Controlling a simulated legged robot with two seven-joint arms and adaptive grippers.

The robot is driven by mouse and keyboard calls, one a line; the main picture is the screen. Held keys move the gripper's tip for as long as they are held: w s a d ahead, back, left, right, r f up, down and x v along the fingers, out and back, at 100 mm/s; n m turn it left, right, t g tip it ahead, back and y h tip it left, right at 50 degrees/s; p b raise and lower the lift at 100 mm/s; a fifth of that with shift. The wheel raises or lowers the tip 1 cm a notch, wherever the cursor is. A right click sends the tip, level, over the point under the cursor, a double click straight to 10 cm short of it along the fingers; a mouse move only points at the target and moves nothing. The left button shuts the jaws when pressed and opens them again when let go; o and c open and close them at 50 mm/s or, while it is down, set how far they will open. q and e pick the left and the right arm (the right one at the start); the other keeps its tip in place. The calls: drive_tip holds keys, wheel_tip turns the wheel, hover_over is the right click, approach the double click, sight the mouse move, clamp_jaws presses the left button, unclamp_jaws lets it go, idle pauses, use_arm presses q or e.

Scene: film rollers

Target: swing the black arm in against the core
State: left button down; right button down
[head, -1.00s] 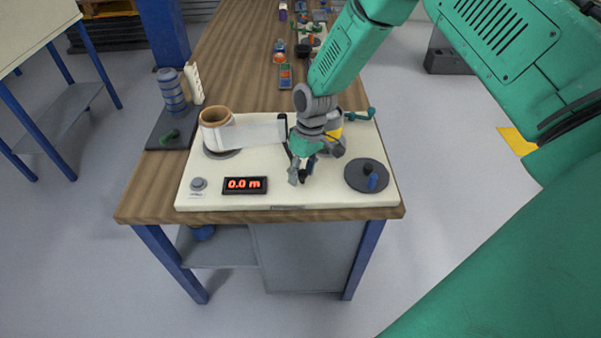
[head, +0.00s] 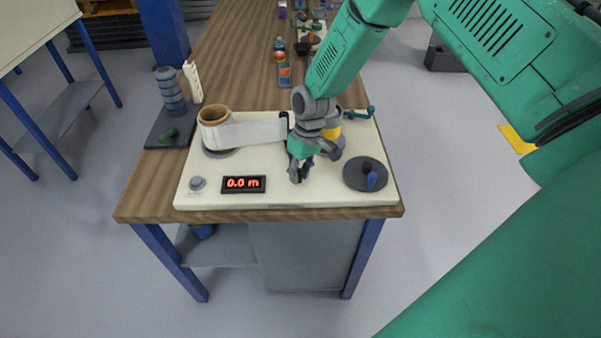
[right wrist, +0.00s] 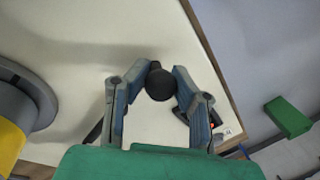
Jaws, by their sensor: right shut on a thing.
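My right gripper (head: 299,177) is low over the white board, in front of the yellow core (head: 332,132) on its grey base. In the right wrist view, its two fingers (right wrist: 163,78) are shut on the round black knob (right wrist: 160,84) of the black arm. In the head view, the gripper hides most of the black arm; a short black upright part (head: 283,121) shows at the end of the white film. The core also shows in the wrist view, at the left edge (right wrist: 9,147), apart from the knob. My left gripper is not in view.
A brown film roll (head: 214,117) stands on the board's left, with white film (head: 260,130) running right from it. A red display (head: 243,184) reads 0.0 m beside a grey button (head: 198,184). A dark disc (head: 360,177) with a blue peg lies at right.

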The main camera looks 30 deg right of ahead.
drive_tip(key=m, duration=0.1)
drive_tip(key=w+a+m, duration=0.1)
drive_tip(key=m, duration=0.1)
drive_tip(key=a+m, duration=0.1)
drive_tip(key=shift+w+a+r+t, duration=0.1)
drive_tip(key=shift+w+r+t, duration=0.05)
drive_tip(key=shift+w+t, duration=0.2)
drive_tip(key=shift+w+a+m+t, duration=0.15)
drive_tip(key=shift+w+a+m, duration=0.1)
drive_tip(key=shift+m, duration=0.35)
drive_tip(key=shift+w+a+m+t, duration=0.1)
drive_tip(key=shift+w+a+m, duration=0.1)
drive_tip(key=shift+m, duration=0.4)
drive_tip(key=shift+r, duration=0.1)
drive_tip(key=c, duration=1.3)
unclamp_jaws()
drive_tip(key=shift+o, duration=0.2)
drive_tip(key=shift+s, duration=0.1)
drive_tip(key=v, duration=1.1)
drive_tip(key=shift+r, duration=0.3)
drive_tip(key=shift+d, duration=0.1)
